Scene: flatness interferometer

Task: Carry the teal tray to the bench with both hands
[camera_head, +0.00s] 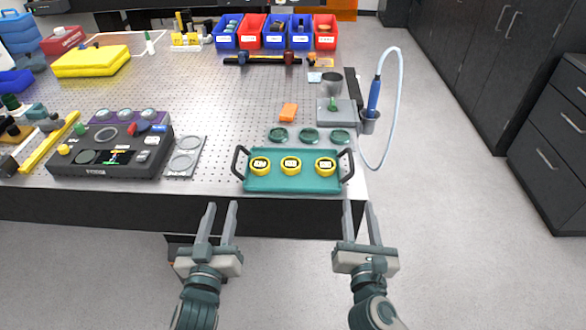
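The teal tray (292,184) rests on the bench (216,150) close to its front right corner. It has a dark handle at each end, the left handle (238,162) and the right handle (348,164). Three yellow round pieces with dark and white tops, such as the middle one (291,165), stand in it in a row. My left gripper (222,208) is open and empty, in front of the bench edge below the left handle. My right gripper (357,206) is open and empty, in front of the edge below the right handle. Neither touches the tray.
Behind the tray are several green glass discs (310,135), an orange block (289,112) and a grey stand (336,112). A blue pen-like tool with a pale hose (401,90) is at the right edge. A dark control box (112,150) stands left. Floor right is clear.

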